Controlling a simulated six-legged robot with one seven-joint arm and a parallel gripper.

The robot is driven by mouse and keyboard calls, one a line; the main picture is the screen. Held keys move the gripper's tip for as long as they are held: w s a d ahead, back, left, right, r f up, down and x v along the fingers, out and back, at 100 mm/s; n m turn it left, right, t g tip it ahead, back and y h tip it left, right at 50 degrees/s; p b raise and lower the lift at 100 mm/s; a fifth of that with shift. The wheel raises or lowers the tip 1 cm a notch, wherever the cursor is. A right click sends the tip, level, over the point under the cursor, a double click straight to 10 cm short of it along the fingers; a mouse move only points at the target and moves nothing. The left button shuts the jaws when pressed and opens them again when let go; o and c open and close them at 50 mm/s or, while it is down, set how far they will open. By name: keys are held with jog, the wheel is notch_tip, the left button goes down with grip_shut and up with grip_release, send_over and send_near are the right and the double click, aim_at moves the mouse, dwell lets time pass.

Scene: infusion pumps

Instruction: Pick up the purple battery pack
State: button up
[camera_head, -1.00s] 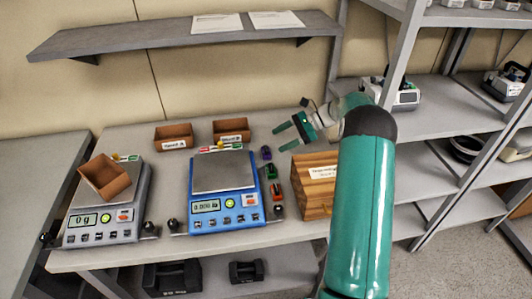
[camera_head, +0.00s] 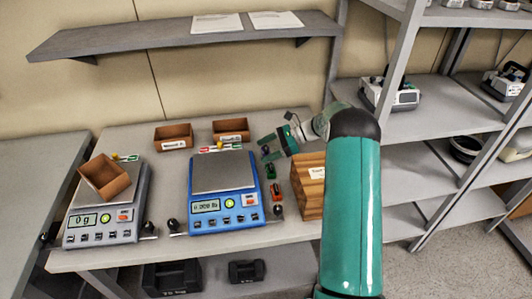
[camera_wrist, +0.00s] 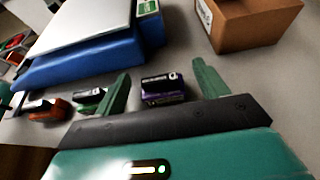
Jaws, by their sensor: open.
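The purple battery pack (camera_wrist: 163,90) stands on the table between the two open fingers of my gripper (camera_wrist: 160,88) in the wrist view, nearer the left finger. It is purple with a dark top, and neither finger visibly touches it. In the head view my gripper (camera_head: 266,147) is at the right of the blue scale, and the purple pack is mostly hidden by the fingers. A green pack (camera_head: 271,172) and a red-orange pack (camera_head: 277,191) stand in a row in front of it; they also show at the left in the wrist view.
The blue scale (camera_head: 222,205) stands left of the packs and a wooden box (camera_head: 309,190) right of them. Two small brown bins (camera_head: 231,128) (camera_head: 173,136) sit at the back. A grey scale (camera_head: 105,225) with a tilted brown bin (camera_head: 104,176) stands at the left.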

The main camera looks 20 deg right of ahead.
aim_at(266, 149)
jog(key=c, duration=1.1)
jog(key=shift+r, duration=0.2)
jog(key=shift+r, duration=0.3)
jog(key=r, duration=0.3)
jog(key=shift+s+a, duration=0.2)
jog(key=shift+a, duration=0.05)
jog(key=s+a+r, duration=0.2)
jog(key=a+r, duration=0.1)
jog(key=s+a+r, duration=0.3)
jog(key=a, duration=0.1)
jog(key=s+a+r, duration=0.3)
jog(key=shift+s+a, duration=0.2)
jog(key=shift+s, duration=0.05)
